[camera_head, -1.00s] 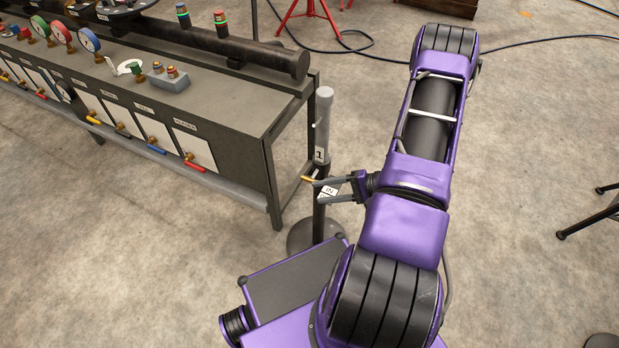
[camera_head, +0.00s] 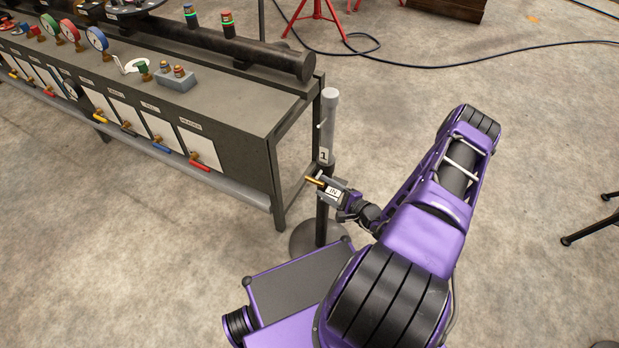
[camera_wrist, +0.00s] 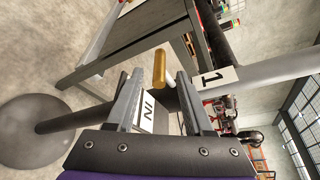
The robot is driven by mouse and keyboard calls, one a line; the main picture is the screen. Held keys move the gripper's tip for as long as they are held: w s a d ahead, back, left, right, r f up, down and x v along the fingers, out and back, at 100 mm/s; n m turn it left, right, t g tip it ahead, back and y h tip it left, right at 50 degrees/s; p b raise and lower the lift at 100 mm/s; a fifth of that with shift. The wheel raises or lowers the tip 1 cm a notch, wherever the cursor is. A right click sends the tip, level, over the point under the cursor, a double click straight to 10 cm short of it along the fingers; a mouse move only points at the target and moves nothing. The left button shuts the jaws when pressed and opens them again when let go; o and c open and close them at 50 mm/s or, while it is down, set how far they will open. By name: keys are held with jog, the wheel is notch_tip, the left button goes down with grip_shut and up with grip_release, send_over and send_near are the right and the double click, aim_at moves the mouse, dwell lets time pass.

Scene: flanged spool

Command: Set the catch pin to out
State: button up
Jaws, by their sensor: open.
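The catch pin (camera_head: 314,181) is a short brass-coloured rod beside the grey post (camera_head: 325,225), under the label "1". A white plate reading "IN" (camera_head: 332,190) is next to it. In the wrist view the brass pin (camera_wrist: 159,68) shows between my finger ends, and the "IN" plate (camera_wrist: 147,111) lies nearer the palm. My gripper (camera_wrist: 158,76) is open, with one finger on each side of the pin and a visible gap to each. In the head view my gripper (camera_head: 335,191) is at the plate, and its fingers are hard to separate from it.
A grey bench (camera_head: 230,115) with gauges, coloured valve levers and a dark pipe (camera_head: 200,40) stands left of the post. The post's round base (camera_head: 303,238) rests on the floor. A red stand (camera_head: 318,12) and a cable are behind. Floor to the right is mostly clear.

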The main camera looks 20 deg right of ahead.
aim_at(309, 179)
jog(key=x, duration=0.7)
jog(key=shift+w+a+f, duration=0.1)
jog(key=shift+w, duration=0.05)
grip_shut()
jog(key=shift+f, duration=0.2)
dwell(1.0)
